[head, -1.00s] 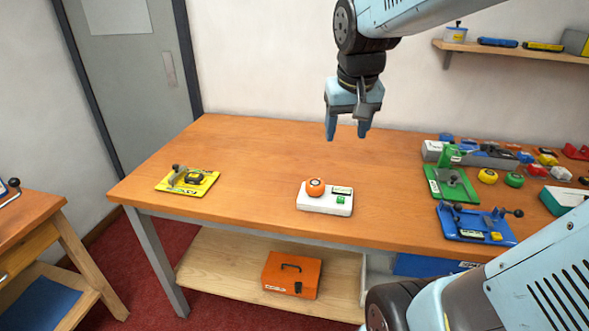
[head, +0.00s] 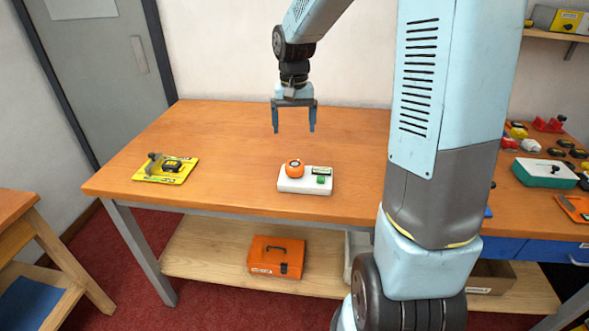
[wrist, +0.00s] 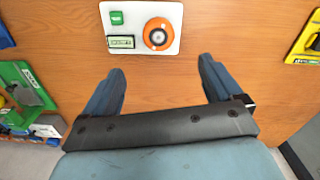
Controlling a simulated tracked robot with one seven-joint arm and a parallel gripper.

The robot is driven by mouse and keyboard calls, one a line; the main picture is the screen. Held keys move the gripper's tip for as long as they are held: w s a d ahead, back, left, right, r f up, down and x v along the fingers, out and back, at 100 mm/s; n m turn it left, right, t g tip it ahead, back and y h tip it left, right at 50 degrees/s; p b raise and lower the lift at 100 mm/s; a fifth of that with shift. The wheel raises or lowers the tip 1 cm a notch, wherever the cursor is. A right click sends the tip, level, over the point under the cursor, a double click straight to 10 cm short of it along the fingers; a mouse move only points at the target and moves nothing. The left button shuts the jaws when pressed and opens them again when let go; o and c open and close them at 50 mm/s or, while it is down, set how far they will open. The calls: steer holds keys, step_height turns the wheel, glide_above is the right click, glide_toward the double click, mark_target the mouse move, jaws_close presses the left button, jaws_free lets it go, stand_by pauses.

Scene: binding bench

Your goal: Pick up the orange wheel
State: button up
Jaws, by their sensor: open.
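The orange wheel (head: 294,168) sits on the left part of a white base (head: 304,186) on the wooden bench. The base also carries a green square piece and a small label or display. In the wrist view the orange wheel (wrist: 158,34) has a pale centre and lies near the top, beyond the fingertips. My gripper (head: 294,130) is open and empty, pointing down above the bench, behind and above the wheel in the head view. Its two fingers (wrist: 160,80) are spread wide in the wrist view, with bare wood between them.
A yellow board (head: 166,168) with a clamp-like part lies at the bench's left. A teal box (head: 546,173) and several small coloured items are at the right. My arm hides part of the bench. An orange toolbox (head: 276,257) stands on the lower shelf (head: 205,262). Wood around the base is clear.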

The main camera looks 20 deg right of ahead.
mark_target(295, 163)
step_height(295, 163, down, 14)
steer(key=shift+d+r, duration=0.15)
steer(key=shift+r, duration=0.05)
stand_by(0.5)
steer(key=shift+w, duration=0.1)
steer(key=c, duration=1.2)
